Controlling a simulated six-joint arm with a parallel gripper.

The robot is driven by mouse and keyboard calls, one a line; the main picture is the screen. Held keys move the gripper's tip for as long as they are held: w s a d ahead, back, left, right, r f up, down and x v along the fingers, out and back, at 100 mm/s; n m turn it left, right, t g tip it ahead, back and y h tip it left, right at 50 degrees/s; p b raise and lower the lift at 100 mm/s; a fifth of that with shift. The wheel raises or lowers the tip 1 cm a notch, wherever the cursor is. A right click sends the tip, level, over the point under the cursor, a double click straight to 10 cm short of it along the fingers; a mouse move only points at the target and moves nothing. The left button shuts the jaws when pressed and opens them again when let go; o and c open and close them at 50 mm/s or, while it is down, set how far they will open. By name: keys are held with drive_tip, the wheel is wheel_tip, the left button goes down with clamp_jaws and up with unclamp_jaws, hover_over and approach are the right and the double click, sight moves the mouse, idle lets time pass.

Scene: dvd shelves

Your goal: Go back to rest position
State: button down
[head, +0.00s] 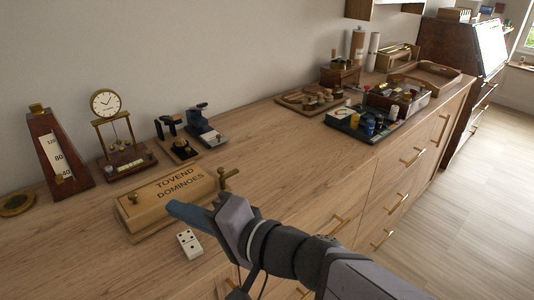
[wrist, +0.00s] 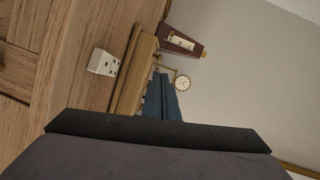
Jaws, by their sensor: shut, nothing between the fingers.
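My gripper (head: 186,213) reaches in from the lower right in the head view and hangs in front of the wooden dominoes box. Its blue fingers (wrist: 162,98) also show in the wrist view, closed together and empty. The dominoes box (head: 172,200), lettered "TOVEND DOMINOES", lies on the wooden cabinet top (head: 90,262). A white domino (head: 189,243) with black dots lies just in front of the box, apart from my gripper. In the wrist view the domino (wrist: 103,62) lies left of the box (wrist: 134,75).
A metronome (head: 58,155), a small clock (head: 118,135) and two small devices (head: 192,130) stand behind the box. A dark tray (head: 365,124) of jars and a wooden board (head: 309,100) lie farther right. The cabinet top between box and tray is clear.

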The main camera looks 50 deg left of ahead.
drive_tip(key=shift+w+d+r, duration=0.1)
drive_tip(key=shift+w, duration=0.15)
drive_tip(key=w+d+p, duration=0.2)
drive_tip(key=w+d+t+h+p, duration=0.1)
drive_tip(key=w+d+p, duration=0.1)
drive_tip(key=w, duration=0.1)
drive_tip(key=w+d+h+p, duration=0.1)
drive_tip(key=w+d+p, duration=0.1)
drive_tip(key=p, duration=0.1)
drive_tip(key=shift+w+f+t, duration=0.15)
drive_tip(key=shift+f+t, duration=0.25)
drive_tip(key=w+d+f+m+t+h+b, duration=0.2)
drive_tip(key=w+d+f+h+b, duration=0.3)
drive_tip(key=d+f, duration=0.8)
drive_tip(key=w+d+f+m+t+h, duration=0.1)
drive_tip(key=w+d+f+h, duration=0.2)
drive_tip(key=w+d+f, duration=0.9)
drive_tip(key=s+d+f+m+h+b, duration=0.1)
drive_tip(key=s+d+h, duration=0.25)
drive_tip(key=d, duration=0.85)
drive_tip(key=s+d+f+m+h+b, duration=0.15)
drive_tip(key=s+d, duration=0.25)
drive_tip(key=d, duration=0.9)
wheel_tip(320, 180, up, 29)
drive_tip(key=p, duration=2.9)
drive_tip(key=shift+a+f, duration=0.15)
drive_tip(key=shift+a, duration=0.2)
drive_tip(key=shift+w, duration=0.1)
